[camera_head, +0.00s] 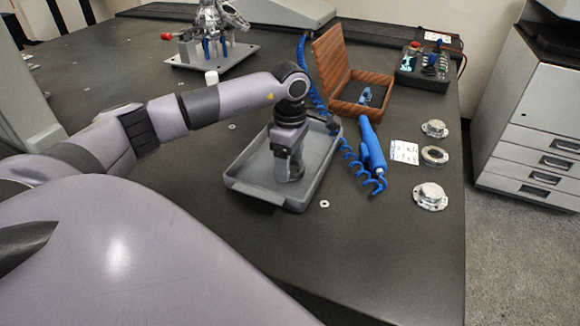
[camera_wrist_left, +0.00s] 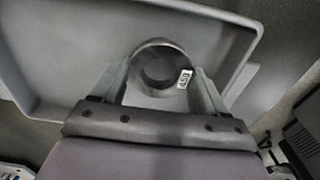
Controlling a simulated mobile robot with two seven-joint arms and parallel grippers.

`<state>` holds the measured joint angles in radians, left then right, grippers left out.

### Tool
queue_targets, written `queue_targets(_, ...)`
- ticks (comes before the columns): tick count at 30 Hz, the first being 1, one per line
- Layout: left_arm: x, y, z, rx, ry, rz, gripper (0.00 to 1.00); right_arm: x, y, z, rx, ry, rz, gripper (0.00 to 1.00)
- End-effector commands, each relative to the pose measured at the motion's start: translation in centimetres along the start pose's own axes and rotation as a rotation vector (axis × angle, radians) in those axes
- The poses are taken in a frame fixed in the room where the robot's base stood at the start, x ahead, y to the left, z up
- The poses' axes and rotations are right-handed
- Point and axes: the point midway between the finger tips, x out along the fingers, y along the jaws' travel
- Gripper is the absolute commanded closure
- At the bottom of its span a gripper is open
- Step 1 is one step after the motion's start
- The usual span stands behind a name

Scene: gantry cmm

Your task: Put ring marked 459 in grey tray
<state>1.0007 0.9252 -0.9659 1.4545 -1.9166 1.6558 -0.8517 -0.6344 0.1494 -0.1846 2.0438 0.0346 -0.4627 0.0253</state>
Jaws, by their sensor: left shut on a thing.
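The grey tray (camera_head: 240,186) lies on the dark table in the head view, and its rim also shows in the left wrist view (camera_wrist_left: 215,15). My left gripper (camera_head: 290,178) points down inside the tray's outline. In the left wrist view, my left gripper (camera_wrist_left: 160,85) is shut on a dark ring (camera_wrist_left: 150,52), one finger on each side. The ring carries a small white label that appears upside down and seems to read 459. The gripper hides the ring in the head view. I cannot tell whether the ring touches the tray floor. My right gripper is not in view.
A blue tool (camera_head: 371,148) with a coiled cord lies right of the tray. A white card (camera_head: 404,152) and several metal flanged parts (camera_head: 430,196) lie farther right. An open wooden box (camera_head: 350,85) stands behind.

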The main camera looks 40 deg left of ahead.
Motion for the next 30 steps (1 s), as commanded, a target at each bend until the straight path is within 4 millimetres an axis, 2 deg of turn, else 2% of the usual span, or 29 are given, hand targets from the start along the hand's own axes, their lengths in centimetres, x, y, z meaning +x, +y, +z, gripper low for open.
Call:
queue_targets(1, 1.0, -0.1, 0.0, 0.000, 0.000, -0.003, 0.82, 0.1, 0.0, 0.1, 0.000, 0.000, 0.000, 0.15)
queue_targets(4, 1.8, 0.0, 0.0, 0.000, -0.001, 0.000, 0.82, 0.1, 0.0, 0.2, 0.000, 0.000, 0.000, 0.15)
queue_targets(15, 2.2, 0.0, 0.0, 0.000, -0.001, 0.001, 0.82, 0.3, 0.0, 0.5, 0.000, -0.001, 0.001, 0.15)
queue_targets(16, 2.2, 0.0, 0.0, 0.000, 0.000, -0.001, 0.17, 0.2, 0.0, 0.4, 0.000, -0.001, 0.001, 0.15)
queue_targets(18, 2.2, 0.0, 0.0, 0.000, 0.000, -0.001, 0.02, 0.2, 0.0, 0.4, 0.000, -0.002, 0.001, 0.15)
queue_targets(26, 2.1, 0.0, 0.0, 0.000, 0.000, -0.001, 0.02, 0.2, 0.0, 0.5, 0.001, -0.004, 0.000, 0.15)
queue_targets(30, 1.2, 0.0, 0.0, 0.000, -0.001, 0.002, 0.02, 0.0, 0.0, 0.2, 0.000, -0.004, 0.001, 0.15)
